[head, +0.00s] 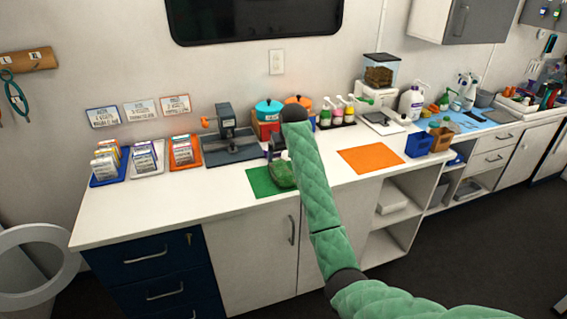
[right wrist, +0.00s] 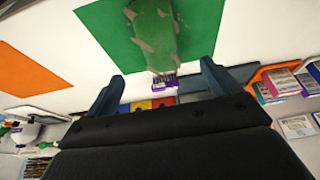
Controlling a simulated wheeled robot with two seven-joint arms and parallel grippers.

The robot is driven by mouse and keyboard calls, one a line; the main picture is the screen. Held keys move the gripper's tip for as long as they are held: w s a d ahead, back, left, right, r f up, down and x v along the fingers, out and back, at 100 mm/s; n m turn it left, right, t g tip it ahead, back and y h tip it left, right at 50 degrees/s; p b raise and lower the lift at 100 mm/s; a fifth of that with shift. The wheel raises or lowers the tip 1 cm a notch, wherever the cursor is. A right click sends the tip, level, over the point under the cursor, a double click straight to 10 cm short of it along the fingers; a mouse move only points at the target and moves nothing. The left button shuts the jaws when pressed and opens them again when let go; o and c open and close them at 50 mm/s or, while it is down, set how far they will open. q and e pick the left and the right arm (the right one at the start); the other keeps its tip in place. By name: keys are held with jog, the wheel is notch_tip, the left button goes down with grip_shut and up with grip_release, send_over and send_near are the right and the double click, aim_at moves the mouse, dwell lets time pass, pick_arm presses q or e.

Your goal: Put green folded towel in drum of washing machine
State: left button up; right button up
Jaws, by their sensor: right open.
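A green, pale-mottled bundle that looks like the folded towel (head: 282,175) lies on a flat green mat (head: 259,184) at the counter's front edge. In the right wrist view the bundle (right wrist: 152,32) lies on the mat (right wrist: 110,35), beyond my fingertips. My right gripper (head: 277,149) is partly hidden behind my green-sleeved arm, just behind the bundle. In the right wrist view its two fingers (right wrist: 160,82) are spread wide, with no towel between them. A large pale ring (head: 28,228) at the lower left may be the washing machine's opening; I cannot tell. My left gripper is out of view.
A grey clamp-like stand (head: 228,135), card trays (head: 148,157) and coloured pots (head: 268,108) stand left and behind. An orange mat (head: 370,159) and blue bin (head: 419,145) are to the right. The white counter (head: 150,208) is bare at front left.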

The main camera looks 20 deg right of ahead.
aim_at(280, 167)
jog(key=shift+w+a+f+p, duration=0.1)
jog(key=shift+a+p, duration=0.45)
jog(key=shift+p, duration=0.05)
jog(key=x, duration=0.2)
jog(key=d+x, duration=0.1)
jog(key=x, duration=0.1)
jog(key=shift+w+f, duration=0.1)
jog(key=shift+w, duration=0.05)
jog(key=shift+w+d, duration=0.1)
jog(key=shift+w, duration=0.1)
jog(key=shift+w+f, duration=0.15)
jog(key=shift+f, duration=0.05)
jog(key=shift+p+x, duration=0.6)
jog(key=shift+x, duration=0.45)
jog(key=p+x, duration=0.2)
jog(key=x, duration=0.2)
jog(key=shift+w+p, duration=0.15)
jog(key=shift+p, duration=0.25)
jog(key=shift+w+f, duration=0.15)
jog(key=shift+f, duration=0.35)
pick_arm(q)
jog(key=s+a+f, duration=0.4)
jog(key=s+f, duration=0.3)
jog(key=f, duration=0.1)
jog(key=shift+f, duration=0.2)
pick_arm(e)
jog(key=c, duration=1.1)
